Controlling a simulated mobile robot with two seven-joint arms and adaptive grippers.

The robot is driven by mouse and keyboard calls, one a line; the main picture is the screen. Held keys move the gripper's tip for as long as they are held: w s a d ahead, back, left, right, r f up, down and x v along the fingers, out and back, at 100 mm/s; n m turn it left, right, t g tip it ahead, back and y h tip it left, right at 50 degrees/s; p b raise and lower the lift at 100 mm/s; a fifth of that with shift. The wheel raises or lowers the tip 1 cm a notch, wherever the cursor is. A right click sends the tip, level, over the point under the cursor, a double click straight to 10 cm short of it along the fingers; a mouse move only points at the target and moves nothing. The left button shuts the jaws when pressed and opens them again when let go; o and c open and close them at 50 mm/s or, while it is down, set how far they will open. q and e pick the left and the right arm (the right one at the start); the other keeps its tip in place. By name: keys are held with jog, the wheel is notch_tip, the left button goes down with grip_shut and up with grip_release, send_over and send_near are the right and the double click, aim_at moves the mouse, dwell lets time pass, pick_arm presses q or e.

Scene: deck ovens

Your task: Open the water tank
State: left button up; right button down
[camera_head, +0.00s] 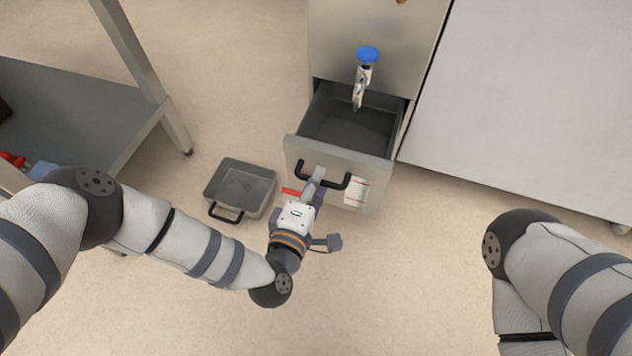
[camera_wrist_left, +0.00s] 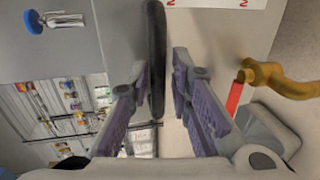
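The water tank (camera_head: 338,158) is a metal-fronted drawer below a tap in a cabinet. It is pulled out, and its dark, hollow inside shows from above. Its black handle (camera_head: 323,180) is on the front panel. My left gripper (camera_head: 316,178) is at the handle's middle. In the left wrist view the black handle bar (camera_wrist_left: 156,60) runs between the two purple fingers (camera_wrist_left: 160,72). The fingers stand apart, with a visible gap beside the bar. Of my right arm only upper links show; its gripper is out of view.
A tap with a blue knob (camera_head: 368,54) hangs over the drawer. A grey bin with a black handle (camera_head: 262,205) sits on the floor at left. A dark-topped table (camera_head: 75,110) stands farther left. A pale flat unit (camera_head: 530,90) is at right. Front floor is clear.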

pick_arm(q)
grip_shut()
jog(key=v, duration=0.1)
jog(key=p+v, duration=0.1)
jog(key=v, duration=0.1)
jog(key=shift+s+a+f, duration=0.1)
jog(key=shift+s+f, duration=0.15)
jog(key=shift+f, duration=0.1)
grip_release()
jog(key=v, duration=0.7)
jog(key=shift+s, duration=0.2)
